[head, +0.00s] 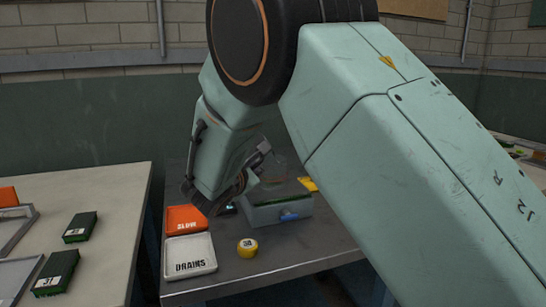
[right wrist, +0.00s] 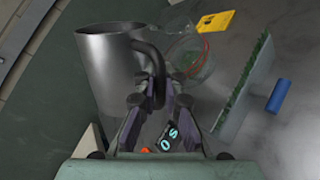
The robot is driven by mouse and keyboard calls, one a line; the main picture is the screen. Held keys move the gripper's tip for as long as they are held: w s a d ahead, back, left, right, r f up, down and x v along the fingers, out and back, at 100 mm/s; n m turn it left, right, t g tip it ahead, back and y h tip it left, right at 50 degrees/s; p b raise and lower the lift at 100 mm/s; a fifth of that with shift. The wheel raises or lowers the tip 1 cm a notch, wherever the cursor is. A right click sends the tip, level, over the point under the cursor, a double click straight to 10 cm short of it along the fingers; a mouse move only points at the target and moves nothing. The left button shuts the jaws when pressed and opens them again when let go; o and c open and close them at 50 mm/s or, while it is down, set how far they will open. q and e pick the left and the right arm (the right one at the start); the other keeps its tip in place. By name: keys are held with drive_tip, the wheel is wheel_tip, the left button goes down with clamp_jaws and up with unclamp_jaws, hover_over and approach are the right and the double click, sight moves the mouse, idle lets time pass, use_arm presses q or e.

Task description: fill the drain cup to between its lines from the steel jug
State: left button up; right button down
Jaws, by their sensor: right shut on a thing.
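My right gripper (right wrist: 150,88) is shut on the dark handle of the steel jug (right wrist: 108,72), seen in the right wrist view. The clear drain cup (right wrist: 205,62), with a red line around it, is just right of the jug's handle, partly behind my fingers. Its water level cannot be made out. In the head view my right gripper (head: 250,178) is above the back of the bench, and the jug is hidden behind my arm. My left gripper is not in view.
A grey box with turf (head: 262,216) stands on the metal bench, with a yellow tag (head: 308,184) behind it. A lit display (right wrist: 170,138) shows below my fingers.

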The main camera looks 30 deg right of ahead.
drive_tip(key=shift+a+r, duration=0.1)
drive_tip(key=shift+w+f+p, duration=0.1)
drive_tip(key=shift+f+p, duration=0.2)
drive_tip(key=shift+f, duration=0.1)
drive_tip(key=shift+r, duration=0.15)
drive_tip(key=shift+w+a+f+m+y+p, duration=0.2)
drive_tip(key=shift+f+m+y+p, duration=0.2)
drive_tip(key=shift+m, duration=0.1)
drive_tip(key=shift+r, duration=0.15)
drive_tip(key=shift+w, duration=0.1)
drive_tip(key=shift+w+a+f+m+g+y, duration=0.1)
drive_tip(key=shift+w+f+m+g+y, duration=0.1)
drive_tip(key=shift+f+m+g+y, duration=0.15)
drive_tip(key=shift+w+f, duration=0.1)
